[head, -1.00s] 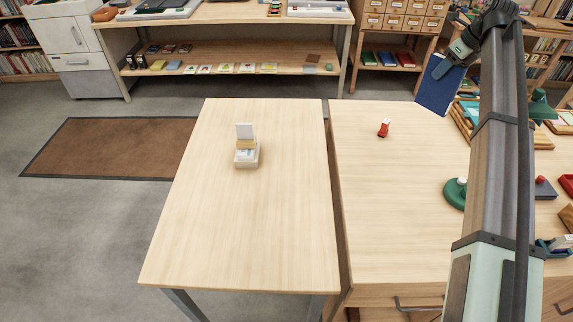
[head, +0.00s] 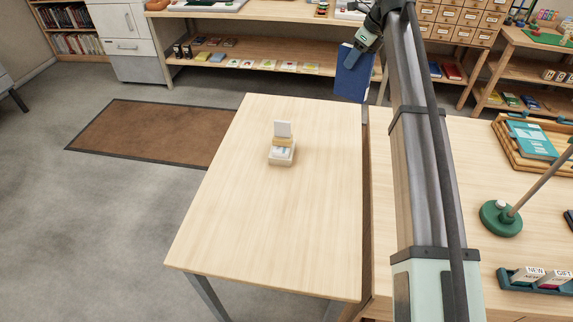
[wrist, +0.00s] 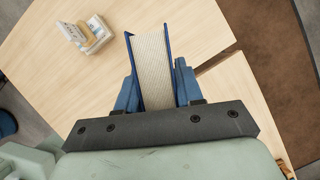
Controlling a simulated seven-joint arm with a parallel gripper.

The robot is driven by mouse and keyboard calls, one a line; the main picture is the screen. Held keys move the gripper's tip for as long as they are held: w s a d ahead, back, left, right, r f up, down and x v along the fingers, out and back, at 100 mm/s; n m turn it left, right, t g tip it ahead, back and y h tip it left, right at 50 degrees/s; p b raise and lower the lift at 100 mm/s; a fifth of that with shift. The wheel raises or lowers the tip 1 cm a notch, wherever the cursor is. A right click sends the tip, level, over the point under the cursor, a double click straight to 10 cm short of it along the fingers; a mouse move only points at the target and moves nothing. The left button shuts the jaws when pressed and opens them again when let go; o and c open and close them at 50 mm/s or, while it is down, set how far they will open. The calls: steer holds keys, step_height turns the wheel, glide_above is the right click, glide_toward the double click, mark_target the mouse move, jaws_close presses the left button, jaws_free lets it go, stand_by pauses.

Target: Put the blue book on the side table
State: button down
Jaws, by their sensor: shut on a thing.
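The blue book (head: 352,75) hangs upright in my gripper (head: 362,47), near the far right corner of the side table (head: 265,215). In the wrist view the blue book (wrist: 151,62) shows its pale page edges between the two blue fingers of my gripper (wrist: 155,88), which is shut on it. The light wood side table (wrist: 180,30) lies below the book in that view. A small white card holder (head: 281,155) with cards stands on the far part of the table. It also shows in the wrist view (wrist: 88,38).
A narrow gap separates the side table from the desk (head: 480,165) on the right. The desk bears a wooden tray (head: 530,165), a green lamp base (head: 500,218) and a label box (head: 535,280). The near and middle side table is bare. A brown mat (head: 150,130) lies on the floor.

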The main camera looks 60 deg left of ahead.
mark_target(354, 74)
steer(key=d+f+x, duration=0.1)
steer(key=d+x, duration=0.2)
steer(key=x, duration=1.3)
steer(key=shift+s+f+n, duration=0.3)
steer(key=shift+s, duration=0.1)
steer(key=c, duration=0.7)
jaws_free()
steer(key=shift+f, duration=0.15)
steer(key=v, duration=1.2)
steer(key=shift+w, duration=0.1)
